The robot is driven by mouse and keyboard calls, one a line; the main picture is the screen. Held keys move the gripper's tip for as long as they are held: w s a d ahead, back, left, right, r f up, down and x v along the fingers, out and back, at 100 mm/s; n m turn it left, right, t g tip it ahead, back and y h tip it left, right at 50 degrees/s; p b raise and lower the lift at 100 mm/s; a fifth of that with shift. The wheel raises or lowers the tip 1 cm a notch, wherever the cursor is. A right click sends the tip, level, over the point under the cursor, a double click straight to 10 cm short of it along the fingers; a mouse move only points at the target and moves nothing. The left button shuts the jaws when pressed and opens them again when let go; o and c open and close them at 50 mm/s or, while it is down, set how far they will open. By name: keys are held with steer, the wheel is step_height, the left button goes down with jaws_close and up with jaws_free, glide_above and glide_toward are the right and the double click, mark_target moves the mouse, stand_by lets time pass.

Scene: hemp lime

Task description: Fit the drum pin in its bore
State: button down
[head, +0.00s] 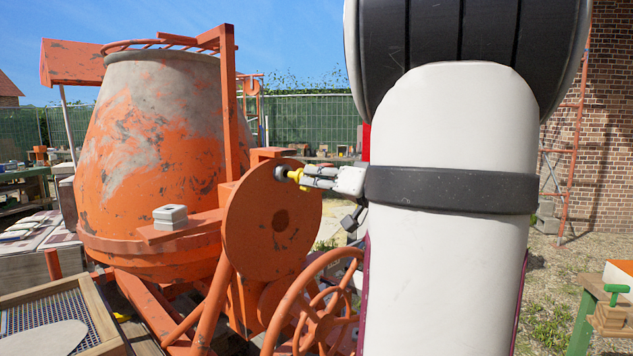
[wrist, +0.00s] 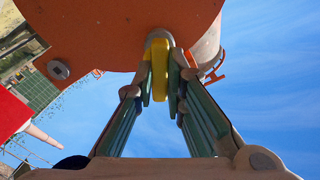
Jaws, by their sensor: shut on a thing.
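My gripper (head: 302,178) is shut on a yellow drum pin (head: 293,175), held roughly level with its end pointing left at the orange disc (head: 258,228). The pin's end is at a dark spot near the disc's upper right rim, which looks like the bore. I cannot tell how far the pin is in it, if at all. In the wrist view the yellow pin (wrist: 159,60) sits between my fingertips (wrist: 160,80), against or just in front of the orange disc (wrist: 100,35). The bore is hidden there.
The orange mixer drum (head: 140,160) stands left of the disc. A spoked orange handwheel (head: 318,315) is below my gripper. A grey block (head: 170,217) rests on an orange ledge. A sieve frame (head: 60,320) is at lower left, a green stand (head: 585,320) at lower right.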

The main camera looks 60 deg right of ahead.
steer(key=shift+w+d+b, duration=0.15)
steer(key=shift+w+b, duration=0.75)
steer(key=shift+w, duration=0.2)
steer(key=shift+w+d+b, duration=0.15)
steer(key=shift+w+b, duration=0.75)
steer(key=shift+w, duration=0.2)
steer(key=c, duration=1.6)
jaws_free()
steer(key=shift+o, duration=0.2)
steer(key=shift+s, duration=0.1)
steer(key=s+a, duration=0.1)
steer(key=s, duration=1)
steer(key=shift+s+a, duration=0.3)
steer(key=shift+s, duration=0.1)
